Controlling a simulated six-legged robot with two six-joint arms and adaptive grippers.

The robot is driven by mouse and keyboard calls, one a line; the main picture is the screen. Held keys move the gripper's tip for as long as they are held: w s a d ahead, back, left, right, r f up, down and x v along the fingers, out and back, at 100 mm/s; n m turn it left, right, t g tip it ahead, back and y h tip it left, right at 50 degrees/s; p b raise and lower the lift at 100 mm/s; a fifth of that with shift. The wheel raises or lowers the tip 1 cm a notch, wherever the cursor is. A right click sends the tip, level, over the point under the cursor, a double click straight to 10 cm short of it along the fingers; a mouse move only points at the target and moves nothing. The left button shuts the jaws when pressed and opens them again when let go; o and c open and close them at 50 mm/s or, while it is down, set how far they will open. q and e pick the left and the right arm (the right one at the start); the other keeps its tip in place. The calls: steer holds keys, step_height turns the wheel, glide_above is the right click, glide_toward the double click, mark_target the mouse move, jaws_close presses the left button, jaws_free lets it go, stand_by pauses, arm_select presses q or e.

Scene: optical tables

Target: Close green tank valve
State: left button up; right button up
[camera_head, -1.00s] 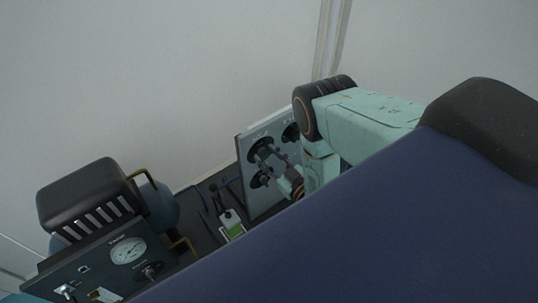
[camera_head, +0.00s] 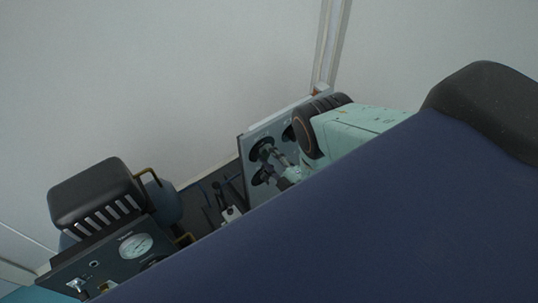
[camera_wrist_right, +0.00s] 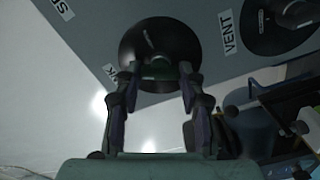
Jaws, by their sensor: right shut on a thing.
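A grey valve panel (camera_head: 272,127) with several round black dials stands against the wall in the head view. My right gripper (camera_head: 273,154) reaches one of its dials, partly hidden by my own arm and body. In the right wrist view, the two fingers of my right gripper (camera_wrist_right: 157,82) are closed on a dark greenish valve knob (camera_wrist_right: 158,71). The knob is in front of a black round dial plate (camera_wrist_right: 160,38). A label beside it is partly covered, with only its last letters showing. My left gripper is not in view.
A second dial (camera_wrist_right: 283,18) beside a "VENT" label is at the upper right of the wrist view. A machine with a white gauge (camera_head: 136,245) and a black slotted box (camera_head: 93,193) stands at the left in the head view. Blurred dark equipment lies at the wrist view's right.

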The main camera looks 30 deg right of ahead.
steer(key=n+p, duration=0.1)
steer(key=n, duration=0.3)
steer(key=shift+f+n, duration=0.1)
steer(key=shift+n, duration=0.3)
stand_by(0.4)
steer(key=o, duration=1.2)
steer(key=shift+c, duration=0.2)
steer(key=s, duration=0.7)
steer(key=shift+s+d, duration=0.25)
steer(key=shift+d, duration=0.05)
